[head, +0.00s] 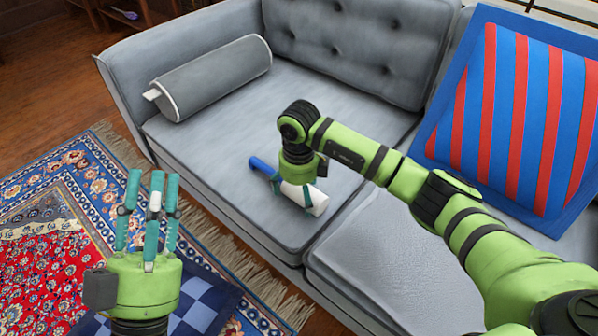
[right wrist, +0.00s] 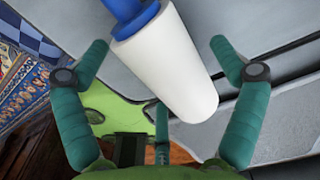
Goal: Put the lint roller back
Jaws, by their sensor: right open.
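The lint roller (head: 312,198) lies on the grey sofa's left seat cushion, close to the front edge. It has a white roll and a blue handle (head: 263,166) that points to the back left. My right gripper (head: 291,203) is right above the roller, with fingers down around the white roll. In the right wrist view, the white roll (right wrist: 168,72) lies between the spread, open fingers of my right gripper (right wrist: 160,75). Contact cannot be made out. My left gripper (head: 149,190) points up with its fingers apart, empty, over the rug at lower left.
The grey sofa (head: 215,185) carries a grey bolster (head: 212,78) at the left and a red-and-blue striped pillow (head: 525,115) at the right. A patterned rug (head: 60,215) and a blue checkered cushion (head: 205,305) are on the floor. A wood shelf stands at top left.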

